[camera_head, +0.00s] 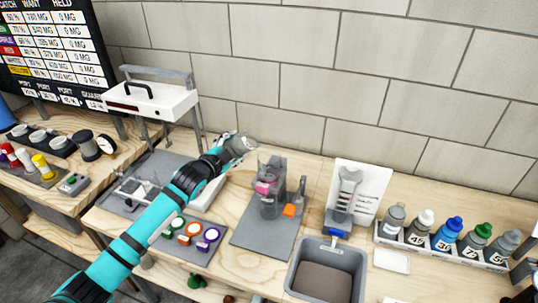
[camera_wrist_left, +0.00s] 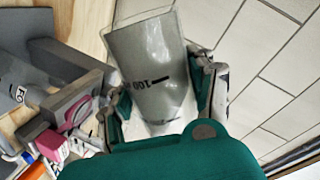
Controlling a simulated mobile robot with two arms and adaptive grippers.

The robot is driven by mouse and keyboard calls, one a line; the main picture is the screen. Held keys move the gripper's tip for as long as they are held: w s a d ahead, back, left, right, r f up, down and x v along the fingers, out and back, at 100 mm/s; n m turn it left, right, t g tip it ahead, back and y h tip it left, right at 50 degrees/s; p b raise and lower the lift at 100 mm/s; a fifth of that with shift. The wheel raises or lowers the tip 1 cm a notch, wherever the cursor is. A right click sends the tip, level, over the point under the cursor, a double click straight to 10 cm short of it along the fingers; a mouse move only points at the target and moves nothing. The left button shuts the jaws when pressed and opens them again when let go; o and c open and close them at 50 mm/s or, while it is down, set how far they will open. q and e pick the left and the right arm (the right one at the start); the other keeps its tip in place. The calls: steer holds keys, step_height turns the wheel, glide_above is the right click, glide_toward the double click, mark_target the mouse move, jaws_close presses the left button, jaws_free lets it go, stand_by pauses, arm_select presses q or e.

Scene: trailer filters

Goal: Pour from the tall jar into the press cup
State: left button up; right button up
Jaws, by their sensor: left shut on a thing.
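My left gripper (camera_head: 232,148) is shut on a tall clear jar, seen as a grey shape (camera_head: 242,142) at the arm's end in the head view. In the left wrist view the jar (camera_wrist_left: 148,60) has grey contents and a "100" mark, between both fingers (camera_wrist_left: 160,92). The jar looks tilted and is above the bench, left of a grey stand (camera_head: 271,205) with a clear, pink-marked part (camera_head: 268,183). I cannot tell whether that part is the press cup. In the wrist view a grey stand (camera_wrist_left: 68,105) and a pink piece (camera_wrist_left: 60,142) are at left. My right gripper is not in view.
A grey bin (camera_head: 300,268) stands at the front. A press-like grey device (camera_head: 345,195) stands before a white card. A rack of several bottles (camera_head: 440,240) is at right. Colored discs (camera_head: 192,233) lie on a mat below my arm. A tiled wall is behind.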

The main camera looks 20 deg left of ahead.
arm_select(q)
steer(key=shift+a+r+m+y, duration=0.25)
steer(key=shift+r+m+y, duration=0.15)
steer(key=shift+r+m, duration=0.6)
stand_by(1.4)
steer(key=shift+m+y+b, duration=0.3)
steer(key=shift+m, duration=0.3)
stand_by(2.6)
steer(key=shift+d+r+p, duration=0.15)
steer(key=shift+r+p, duration=0.1)
steer(key=shift+p, duration=0.1)
stand_by(1.0)
